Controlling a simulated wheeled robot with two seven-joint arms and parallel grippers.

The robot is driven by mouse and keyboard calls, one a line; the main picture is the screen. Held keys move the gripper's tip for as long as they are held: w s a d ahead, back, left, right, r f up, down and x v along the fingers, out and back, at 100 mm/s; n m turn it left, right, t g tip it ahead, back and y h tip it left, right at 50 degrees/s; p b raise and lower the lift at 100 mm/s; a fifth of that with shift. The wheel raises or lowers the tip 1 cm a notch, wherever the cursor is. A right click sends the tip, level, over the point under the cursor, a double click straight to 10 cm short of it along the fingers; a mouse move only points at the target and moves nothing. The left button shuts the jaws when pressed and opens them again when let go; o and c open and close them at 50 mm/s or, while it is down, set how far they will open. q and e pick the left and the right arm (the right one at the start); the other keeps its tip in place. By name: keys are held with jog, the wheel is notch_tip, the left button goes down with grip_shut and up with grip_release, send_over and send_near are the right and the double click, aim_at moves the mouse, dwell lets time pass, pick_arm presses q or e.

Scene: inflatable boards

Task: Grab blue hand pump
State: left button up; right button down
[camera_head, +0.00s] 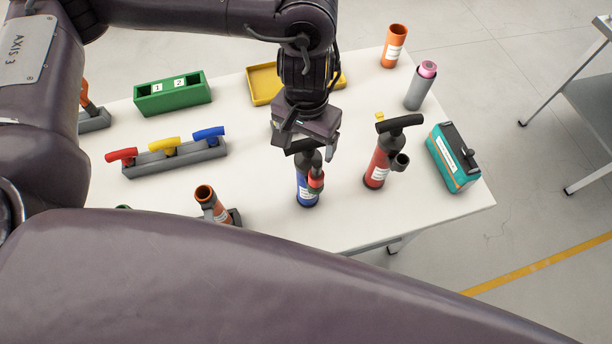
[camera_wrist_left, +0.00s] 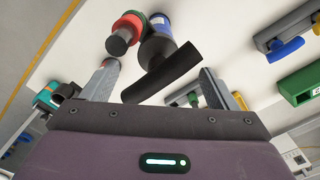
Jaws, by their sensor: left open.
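The blue hand pump (camera_head: 307,192) stands upright near the front edge of the white table, with a black T-handle on top and a red part on its side. My left gripper (camera_head: 308,143) is directly above it, fingers pointing down, open. In the left wrist view, the pump's black handle (camera_wrist_left: 163,72) lies slantwise between the two spread fingers of my left gripper (camera_wrist_left: 160,82), with a gap at each end. The blue body (camera_wrist_left: 158,22) shows beyond the handle. In the head view the gripper partly hides the handle. My right gripper is not in view.
A red hand pump (camera_head: 377,167) stands close to the right, beside a teal box (camera_head: 448,160). An orange nozzle-like tool (camera_head: 212,205) is to the left. A grey rack (camera_head: 175,158) with coloured handles, a green box (camera_head: 172,97) and a yellow tray (camera_head: 263,84) lie behind.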

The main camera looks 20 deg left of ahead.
aim_at(308, 154)
pick_arm(q)
jog(key=shift+f, duration=0.4)
jog(key=shift+w+f, duration=0.15)
jog(key=shift+f, duration=0.1)
notch_tip(308, 154, down, 4)
jog(key=p, duration=0.3)
jog(key=shift+w+f, duration=0.15)
jog(key=shift+d+f, duration=0.1)
jog(key=shift+f, duration=0.3)
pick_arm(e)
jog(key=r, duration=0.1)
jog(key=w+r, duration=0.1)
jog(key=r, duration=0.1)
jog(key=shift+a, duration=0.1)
pick_arm(q)
jog(key=shift+c, duration=0.2)
jog(key=c, duration=1.7)
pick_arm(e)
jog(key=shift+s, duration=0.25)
pick_arm(q)
jog(key=shift+o, duration=0.2)
jog(key=shift+w+r, duration=0.1)
